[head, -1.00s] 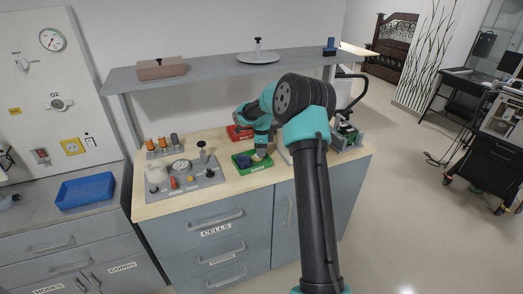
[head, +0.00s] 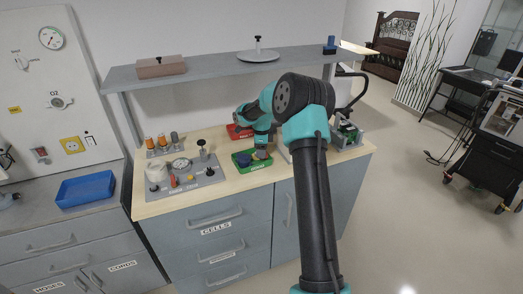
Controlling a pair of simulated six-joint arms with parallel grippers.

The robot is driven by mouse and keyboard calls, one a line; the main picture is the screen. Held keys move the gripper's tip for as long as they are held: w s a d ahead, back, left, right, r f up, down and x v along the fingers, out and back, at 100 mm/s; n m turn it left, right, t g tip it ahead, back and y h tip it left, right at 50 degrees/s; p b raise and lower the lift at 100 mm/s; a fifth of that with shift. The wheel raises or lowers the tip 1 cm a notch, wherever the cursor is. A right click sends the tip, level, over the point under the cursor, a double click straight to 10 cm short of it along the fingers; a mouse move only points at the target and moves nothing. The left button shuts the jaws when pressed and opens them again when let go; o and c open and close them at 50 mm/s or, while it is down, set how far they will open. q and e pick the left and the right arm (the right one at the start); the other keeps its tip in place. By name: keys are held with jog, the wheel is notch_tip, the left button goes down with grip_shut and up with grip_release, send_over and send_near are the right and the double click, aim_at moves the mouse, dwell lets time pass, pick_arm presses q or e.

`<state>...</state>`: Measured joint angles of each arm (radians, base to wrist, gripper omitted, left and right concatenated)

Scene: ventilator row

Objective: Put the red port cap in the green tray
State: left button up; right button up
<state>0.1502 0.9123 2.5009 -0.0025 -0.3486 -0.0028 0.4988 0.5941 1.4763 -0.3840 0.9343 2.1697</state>
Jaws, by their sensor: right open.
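A small red piece (head: 173,181), which looks like the red port cap, stands on the grey panel (head: 208,181) at the left of the counter. The green tray (head: 256,168) sits near the counter's front edge, to the right of that panel, with a dark blue item (head: 243,159) in it. My right gripper (head: 262,153) is open at the right part of the green tray, well to the right of the red piece. Its fingertips are small and partly hidden by my arm. My left gripper is not in view.
A red tray (head: 237,131) lies behind the green one. The panel also carries a gauge (head: 181,164), a white piece (head: 156,173) and a grey knobbed post (head: 203,154). Orange-topped cylinders (head: 162,141) stand behind it. A shelf (head: 210,69) overhangs the counter.

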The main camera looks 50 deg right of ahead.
jog(key=shift+r, duration=0.15)
notch_tip(320, 180, up, 12)
jog(key=shift+r, duration=0.25)
dwell(0.7)
